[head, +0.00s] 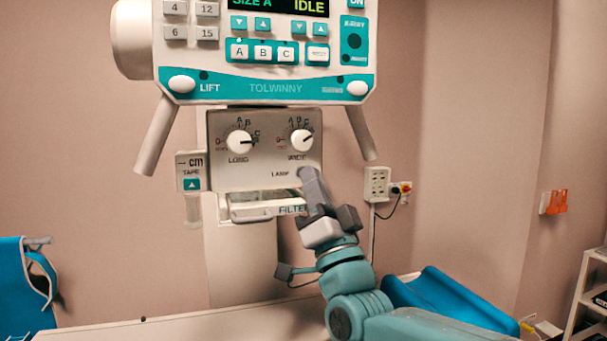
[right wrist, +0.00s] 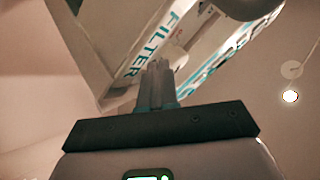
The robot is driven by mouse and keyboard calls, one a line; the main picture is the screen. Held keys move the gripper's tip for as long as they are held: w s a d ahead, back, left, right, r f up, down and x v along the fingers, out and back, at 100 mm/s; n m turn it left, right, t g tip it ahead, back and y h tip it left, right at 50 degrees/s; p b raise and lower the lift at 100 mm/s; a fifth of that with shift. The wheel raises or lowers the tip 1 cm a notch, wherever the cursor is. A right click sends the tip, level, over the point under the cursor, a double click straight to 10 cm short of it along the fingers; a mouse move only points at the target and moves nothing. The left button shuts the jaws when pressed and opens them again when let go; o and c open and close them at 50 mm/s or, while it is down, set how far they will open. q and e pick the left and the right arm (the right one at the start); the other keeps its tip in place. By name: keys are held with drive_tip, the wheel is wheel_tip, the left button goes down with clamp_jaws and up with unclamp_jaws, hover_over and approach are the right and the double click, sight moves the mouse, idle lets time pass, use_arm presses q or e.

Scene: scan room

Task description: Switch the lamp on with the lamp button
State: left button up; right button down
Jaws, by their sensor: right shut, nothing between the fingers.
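The grey panel (head: 263,165) of the lamp housing hangs under the white and teal console. It bears the LAMP label (head: 280,174) at its lower right. The lamp button itself is hidden behind my fingertips or cannot be told apart from them. My right gripper (head: 309,177) is shut and empty, its tips just right of the label, at the panel's lower edge. In the right wrist view its closed fingers (right wrist: 158,72) point up at the housing's underside (right wrist: 90,35), near the FILTER lettering. Whether they touch is unclear. My left gripper is out of view.
Two dials, LONG (head: 239,142) and WIDE (head: 301,140), sit above the label. The filter tray (head: 262,209) is just below the panel. The console (head: 265,85) has handles angling down on both sides. A wall socket (head: 377,184) is at right, behind. A pale table (head: 180,327) lies below.

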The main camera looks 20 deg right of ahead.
drive_tip(key=shift+w, duration=0.15)
idle(0.4)
drive_tip(key=shift+w, duration=0.3)
drive_tip(key=shift+w+a+f, duration=0.1)
drive_tip(key=shift+w, duration=0.4)
idle(1.2)
drive_tip(key=shift+s+f+b, duration=0.15)
drive_tip(key=shift+f+b, duration=0.25)
drive_tip(key=shift+b, duration=0.5)
drive_tip(key=shift+s+f+b, duration=0.1)
drive_tip(key=shift+s+b, duration=0.1)
drive_tip(key=shift+b, duration=0.1)
drive_tip(key=shift+s, duration=0.15)
